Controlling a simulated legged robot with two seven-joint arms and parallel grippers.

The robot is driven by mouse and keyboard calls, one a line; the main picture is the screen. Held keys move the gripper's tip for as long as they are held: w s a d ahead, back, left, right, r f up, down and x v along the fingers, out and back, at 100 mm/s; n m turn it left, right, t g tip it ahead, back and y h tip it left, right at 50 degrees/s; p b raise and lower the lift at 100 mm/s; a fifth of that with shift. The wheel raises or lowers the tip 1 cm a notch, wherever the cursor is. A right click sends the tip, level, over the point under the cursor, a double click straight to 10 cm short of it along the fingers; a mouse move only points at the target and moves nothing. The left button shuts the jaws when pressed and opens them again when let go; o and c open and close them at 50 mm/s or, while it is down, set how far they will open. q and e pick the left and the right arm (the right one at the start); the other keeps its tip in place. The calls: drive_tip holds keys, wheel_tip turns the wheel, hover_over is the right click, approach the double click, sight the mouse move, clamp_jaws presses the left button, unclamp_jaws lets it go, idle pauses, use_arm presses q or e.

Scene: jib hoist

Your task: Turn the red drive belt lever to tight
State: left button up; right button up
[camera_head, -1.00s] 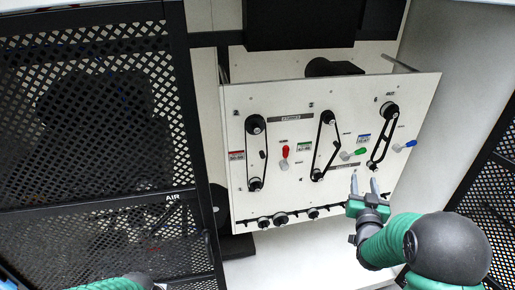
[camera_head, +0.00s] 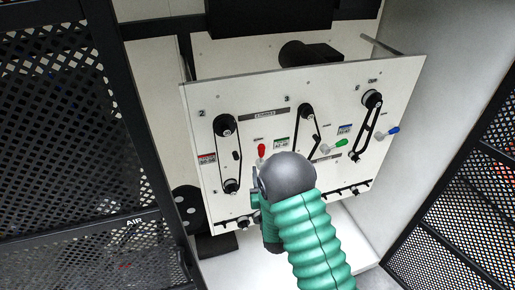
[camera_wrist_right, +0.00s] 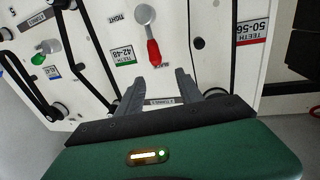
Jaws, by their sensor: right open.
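The red lever (camera_head: 262,150) stands on the white panel (camera_head: 203,100), its red handle pointing up in the head view. In the right wrist view the panel appears upside down, and the red lever (camera_wrist_right: 153,50) points down from its grey hub (camera_wrist_right: 145,14). A label reading TIGHT (camera_wrist_right: 115,17) is left of the hub there. My right gripper (camera_wrist_right: 159,84) is open and empty, its two fingers just short of the handle's tip in the picture; I cannot tell the depth gap. My left gripper is out of view.
Black belts on pulleys (camera_head: 226,152) flank the red lever. A green lever (camera_head: 340,143) and a blue lever (camera_head: 393,130) are further right. A black mesh door (camera_head: 60,120) stands at left, another mesh panel (camera_head: 450,215) at right.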

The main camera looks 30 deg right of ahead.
sight(262, 150)
drive_tip(key=p+x, duration=0.1)
drive_tip(key=x, duration=0.2)
drive_tip(key=d+x, duration=0.1)
drive_tip(key=x, duration=0.3)
drive_tip(key=f+p+x, duration=0.1)
drive_tip(key=x, duration=0.2)
drive_tip(key=shift+d+p, duration=0.3)
drive_tip(key=shift+w+a+r, duration=0.2)
drive_tip(key=shift+a, duration=0.3)
drive_tip(key=c, duration=0.4)
drive_tip(key=shift+c, duration=1.4)
drive_tip(key=shift+d, duration=0.15)
drive_tip(key=shift+c, duration=1.2)
drive_tip(key=shift+s+d, duration=0.1)
drive_tip(key=shift+d, duration=0.2)
clamp_jaws()
drive_tip(key=shift+a, duration=0.3)
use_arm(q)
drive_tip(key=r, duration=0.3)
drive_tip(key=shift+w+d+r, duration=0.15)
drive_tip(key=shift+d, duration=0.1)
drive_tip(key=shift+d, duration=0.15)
use_arm(e)
drive_tip(key=shift+d, duration=0.15)
